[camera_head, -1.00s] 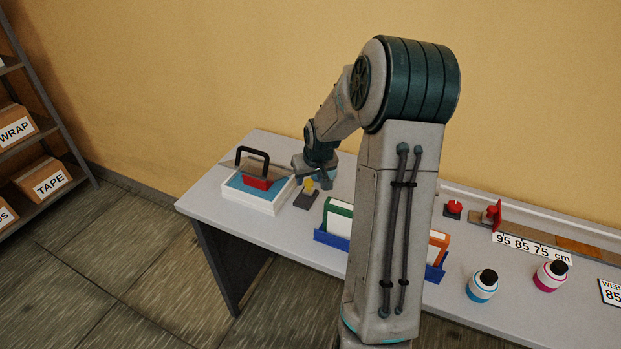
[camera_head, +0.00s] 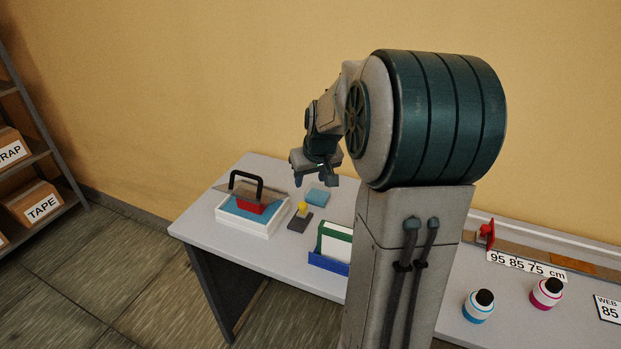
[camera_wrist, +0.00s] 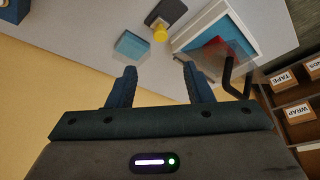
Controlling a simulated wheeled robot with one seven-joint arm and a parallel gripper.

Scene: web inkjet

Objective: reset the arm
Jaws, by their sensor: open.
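My arm rises in front of the head camera and bends over the table (camera_head: 200,215). My gripper (camera_head: 312,180) hangs above the table's far side, in the air near the yellow wall. In the wrist view my gripper (camera_wrist: 160,88) shows two dark fingers spread apart, with nothing between them. My arm hides part of the table's middle.
A blue holder (camera_head: 328,263), a cyan-banded bottle (camera_head: 478,307) and a magenta-banded bottle (camera_head: 546,293) stand farther right. Shelves (camera_head: 35,160) are left.

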